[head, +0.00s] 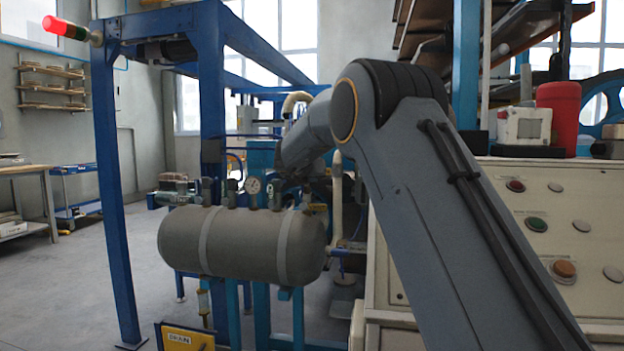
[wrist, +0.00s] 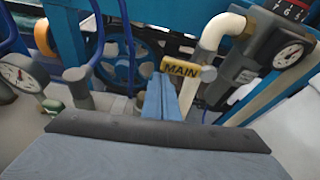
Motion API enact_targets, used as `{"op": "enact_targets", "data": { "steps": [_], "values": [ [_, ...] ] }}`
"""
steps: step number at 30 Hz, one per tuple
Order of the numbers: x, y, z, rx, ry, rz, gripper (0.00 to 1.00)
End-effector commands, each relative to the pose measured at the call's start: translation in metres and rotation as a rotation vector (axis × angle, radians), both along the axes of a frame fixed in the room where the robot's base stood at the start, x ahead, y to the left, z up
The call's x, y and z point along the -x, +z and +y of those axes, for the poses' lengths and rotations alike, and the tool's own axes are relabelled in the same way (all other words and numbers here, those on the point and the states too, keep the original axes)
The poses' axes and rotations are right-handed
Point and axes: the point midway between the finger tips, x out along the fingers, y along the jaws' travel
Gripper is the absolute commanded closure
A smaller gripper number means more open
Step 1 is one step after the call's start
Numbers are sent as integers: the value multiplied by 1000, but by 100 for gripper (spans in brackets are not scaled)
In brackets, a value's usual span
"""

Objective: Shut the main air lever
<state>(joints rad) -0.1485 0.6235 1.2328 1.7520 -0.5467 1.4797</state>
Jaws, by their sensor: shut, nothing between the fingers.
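The main air lever (wrist: 181,69) shows in the wrist view as a yellow handle marked MAIN, lying crosswise in the picture with a grey round end at its right. It sits in front of a white pipe (wrist: 213,38). My gripper (wrist: 161,82) is shut and empty, its two blue-grey fingers side by side. The fingertips are just below the left part of the lever in the picture; I cannot tell whether they touch it. In the head view my arm hides the lever and the fingers.
A grey air tank (head: 240,243) with a gauge (head: 253,186) and fittings on top stands below my arm. A blue frame post (head: 118,200) stands at left. A cream control cabinet (head: 500,240) is close at right. A dial gauge (wrist: 288,56) is right of the lever. Open floor lies left.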

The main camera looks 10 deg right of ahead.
Motion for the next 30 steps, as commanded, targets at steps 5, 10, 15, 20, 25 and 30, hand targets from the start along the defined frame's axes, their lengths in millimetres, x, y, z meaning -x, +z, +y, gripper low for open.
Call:
{"op": "enact_targets", "data": {
  "steps": [5,10,15,20,25,30],
  "values": [
    [0,2,0,1,0,-3,100],
    [2,4,1,0,1,-4,100],
    [18,11,9,2,4,-4,100],
    [41,19,19,1,1,-3,100],
    [60,24,28,1,2,-2,100],
    [67,26,30,0,0,-1,100]
  ]
}}
